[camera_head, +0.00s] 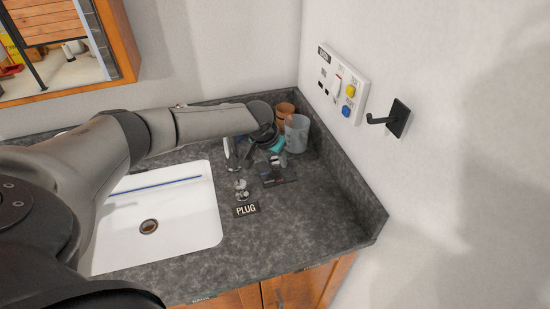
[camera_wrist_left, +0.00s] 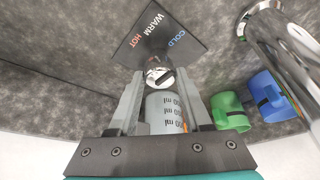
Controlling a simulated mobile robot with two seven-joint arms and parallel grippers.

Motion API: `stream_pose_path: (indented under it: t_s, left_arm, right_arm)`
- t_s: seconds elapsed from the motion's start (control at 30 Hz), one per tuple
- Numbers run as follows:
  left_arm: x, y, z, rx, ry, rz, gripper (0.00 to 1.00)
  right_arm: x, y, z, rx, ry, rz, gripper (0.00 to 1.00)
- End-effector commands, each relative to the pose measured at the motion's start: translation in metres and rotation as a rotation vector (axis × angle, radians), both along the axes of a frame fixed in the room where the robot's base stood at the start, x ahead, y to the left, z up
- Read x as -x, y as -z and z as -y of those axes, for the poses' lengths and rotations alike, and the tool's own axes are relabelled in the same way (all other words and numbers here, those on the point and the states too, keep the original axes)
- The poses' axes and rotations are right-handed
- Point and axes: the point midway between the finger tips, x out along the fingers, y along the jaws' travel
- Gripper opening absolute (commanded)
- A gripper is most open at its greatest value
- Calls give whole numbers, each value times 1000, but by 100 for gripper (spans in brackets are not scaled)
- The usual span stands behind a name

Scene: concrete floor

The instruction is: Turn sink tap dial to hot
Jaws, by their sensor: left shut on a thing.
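The tap dial is a small chrome knob (camera_wrist_left: 160,77) with a dark mark. Its dark plate (camera_wrist_left: 158,30) reads COLD, WARM and HOT; in the head view the plate (camera_head: 278,178) lies on the counter right of the sink. My left gripper (camera_wrist_left: 160,88) has a finger on each side of the knob and is shut on it; in the head view, the gripper (camera_head: 277,156) is above the plate, partly hidden by my arm. I cannot tell which word the knob points to. The chrome tap (camera_wrist_left: 285,45) rises beside the dial. My right gripper is not in view.
A measuring beaker (camera_head: 297,134) and a brown cup (camera_head: 285,110) stand behind the gripper by the wall. Green (camera_wrist_left: 229,111) and blue (camera_wrist_left: 272,97) mugs show in the wrist view. The white sink (camera_head: 190,215) is left, a PLUG label (camera_head: 246,210) in front.

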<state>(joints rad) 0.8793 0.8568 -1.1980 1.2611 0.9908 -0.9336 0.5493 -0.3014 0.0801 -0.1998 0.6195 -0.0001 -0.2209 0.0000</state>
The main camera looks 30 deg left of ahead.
Motion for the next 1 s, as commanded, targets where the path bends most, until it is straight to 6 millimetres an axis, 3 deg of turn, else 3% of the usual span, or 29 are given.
stream_pose_path:
  t_s: [0.1, 0.47, 1.0]
  left_arm:
    - [0, 0, 0, 0, 0, -1, 0]
    - [1, -1, 1, 1, -39, -3, 0]
    - [1, -2, 5, 3, -453, -7, 0]
  right_arm:
    - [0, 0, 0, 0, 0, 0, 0]
    - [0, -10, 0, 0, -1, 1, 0]
    - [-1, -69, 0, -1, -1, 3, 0]
